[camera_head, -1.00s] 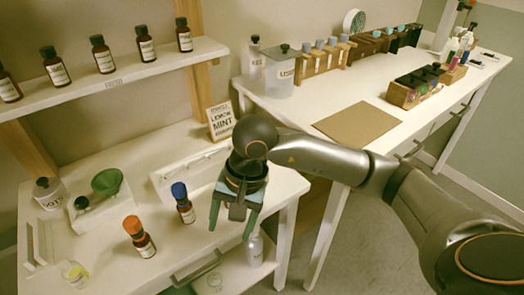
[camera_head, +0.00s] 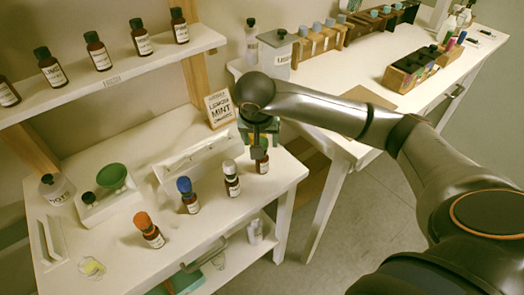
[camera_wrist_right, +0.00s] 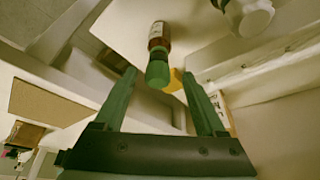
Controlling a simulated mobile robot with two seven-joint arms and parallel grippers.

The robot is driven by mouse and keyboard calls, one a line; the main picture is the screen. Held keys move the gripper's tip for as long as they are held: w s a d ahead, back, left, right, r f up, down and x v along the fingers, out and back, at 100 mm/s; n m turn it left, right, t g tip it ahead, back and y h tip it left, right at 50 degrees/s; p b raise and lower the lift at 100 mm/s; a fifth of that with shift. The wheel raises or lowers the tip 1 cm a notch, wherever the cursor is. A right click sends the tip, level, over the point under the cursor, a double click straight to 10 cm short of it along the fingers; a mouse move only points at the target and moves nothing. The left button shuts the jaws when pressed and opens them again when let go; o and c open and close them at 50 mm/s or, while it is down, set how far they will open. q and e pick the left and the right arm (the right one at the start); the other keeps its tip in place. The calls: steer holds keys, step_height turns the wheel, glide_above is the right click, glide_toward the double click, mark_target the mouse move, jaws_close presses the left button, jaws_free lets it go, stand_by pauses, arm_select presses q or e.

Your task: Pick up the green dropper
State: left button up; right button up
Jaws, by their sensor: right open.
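The green dropper is a small amber bottle with a green cap (camera_head: 260,155) and a white label, standing at the right end of the bottle row on the white worktable (camera_head: 120,235). My right gripper (camera_head: 258,135) is over and just behind it, partly covering its cap. In the right wrist view the green-capped bottle (camera_wrist_right: 158,70) shows between my two green fingers, which are open and apart from it. Whether its cap is fully between the fingers I cannot tell. My left gripper is not in view.
Beside it stand a white-capped bottle (camera_head: 231,180), a blue-capped bottle (camera_head: 188,196) and an orange-capped bottle (camera_head: 149,231). A lemon mint card (camera_head: 219,107) and a white tray (camera_head: 190,160) are behind. A green funnel (camera_head: 111,175) is at left.

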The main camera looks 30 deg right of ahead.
steer(key=x, duration=0.4)
steer(key=shift+w+d+f, duration=0.1)
steer(key=shift+d+f, duration=0.2)
steer(key=c, duration=0.8)
step_height(320, 180, up, 10)
steer(key=shift+r, duration=0.1)
